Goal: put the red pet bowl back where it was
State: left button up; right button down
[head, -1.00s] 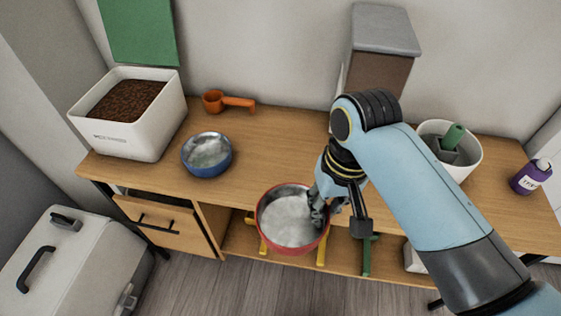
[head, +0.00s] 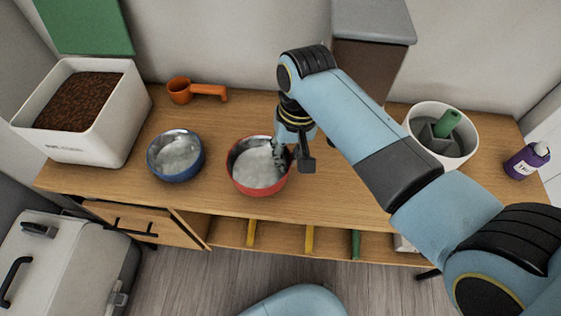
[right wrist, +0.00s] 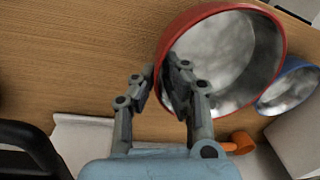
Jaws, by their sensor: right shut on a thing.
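The red pet bowl (head: 240,182) has a metal inside and is over the wooden tabletop, right of the blue bowl (head: 178,176). My right gripper (head: 282,158) is shut on the right side of its rim. In the right wrist view the fingers (right wrist: 165,82) pinch the wall of the red bowl (right wrist: 180,28), one finger inside and one outside. Whether the bowl touches the tabletop or hangs just above it I cannot tell. A part of the blue bowl shows in the right wrist view (right wrist: 290,85). My left gripper is not in view.
A white bin of brown kibble (head: 108,140) and an orange scoop (head: 180,91) stand at the left. A tall grey-lidded container (head: 370,68) stands behind. A white bucket (head: 462,157) and purple bottle (head: 526,160) are at the right. Tabletop between the red bowl and bucket is clear.

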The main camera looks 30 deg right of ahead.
jog(key=shift+w+f, duration=0.45)
jog(key=shift+w, duration=0.3)
jog(key=shift+w+a+f, duration=0.1)
jog(key=shift+w, duration=0.1)
jog(key=shift+f, duration=0.4)
notch_tip(320, 180, down, 2)
jog(key=shift+f+b, duration=0.25)
jog(key=shift+b, duration=0.1)
jog(key=shift+f, duration=0.4)
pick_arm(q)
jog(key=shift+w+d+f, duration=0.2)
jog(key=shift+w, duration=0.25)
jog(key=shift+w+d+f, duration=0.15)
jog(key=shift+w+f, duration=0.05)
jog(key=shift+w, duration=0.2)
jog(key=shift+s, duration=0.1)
